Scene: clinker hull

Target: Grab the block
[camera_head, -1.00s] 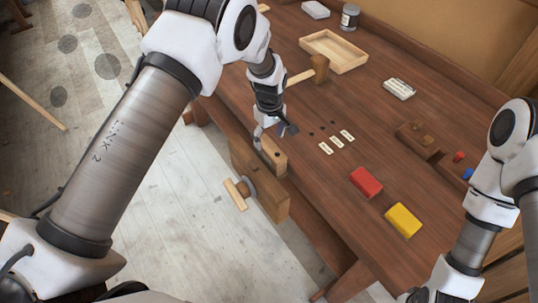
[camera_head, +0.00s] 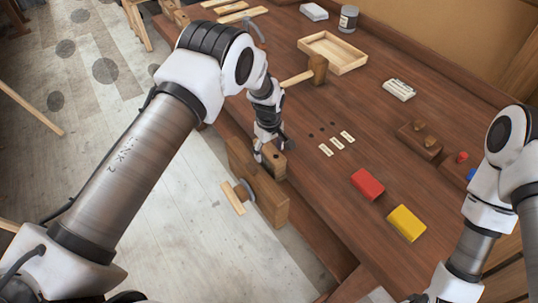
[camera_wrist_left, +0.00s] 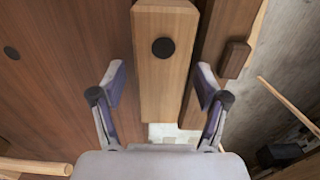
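A light wooden block (camera_head: 278,170) with a round dark hole in its top stands at the bench's near edge, by the vise. It also shows in the left wrist view (camera_wrist_left: 166,80). My left gripper (camera_wrist_left: 161,70) is open, with one finger on each side of this block; contact is not visible. In the head view my left gripper (camera_head: 265,153) is at the block's top. A red block (camera_head: 367,183) and a yellow block (camera_head: 405,223) lie apart on the bench to the right. My right arm shows at the right, but its gripper is out of frame.
The vise's outer wooden jaw (camera_head: 268,198) and handle (camera_head: 233,197) stick out from the bench front. A mallet (camera_head: 318,68), an open wooden tray (camera_head: 335,50) and several white tiles (camera_head: 337,142) lie on the bench. Bare bench surrounds the coloured blocks.

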